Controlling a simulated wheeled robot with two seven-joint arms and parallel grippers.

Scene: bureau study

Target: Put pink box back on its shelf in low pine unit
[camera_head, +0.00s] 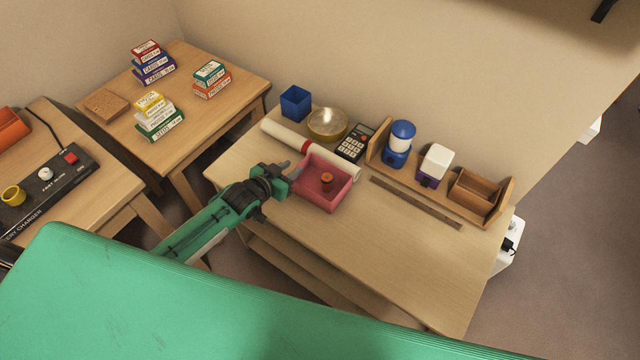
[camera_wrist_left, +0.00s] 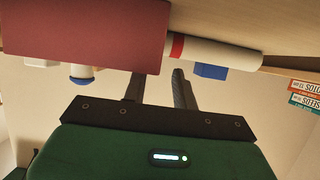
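The pink box (camera_head: 322,203) is an open tray standing on top of the low pine unit (camera_head: 390,260), with a small red-orange round item (camera_head: 326,178) in it. In the left wrist view the box (camera_wrist_left: 85,35) fills the upper left as a dark red face. My left gripper (camera_head: 286,168) is at the box's left back corner. Its fingers (camera_wrist_left: 158,78) are apart; one tip meets the box's edge and is partly hidden, the other is beside it. Contact is unclear. A lower shelf (camera_head: 305,272) shows under the unit's top. My right gripper is out of view.
Behind the box lie a white roll with a red band (camera_head: 290,138), a brass bowl (camera_head: 327,123), a blue cup (camera_head: 295,102) and a calculator (camera_head: 354,143). A wooden rack (camera_head: 470,208) stands at the back right. The unit's front top is clear.

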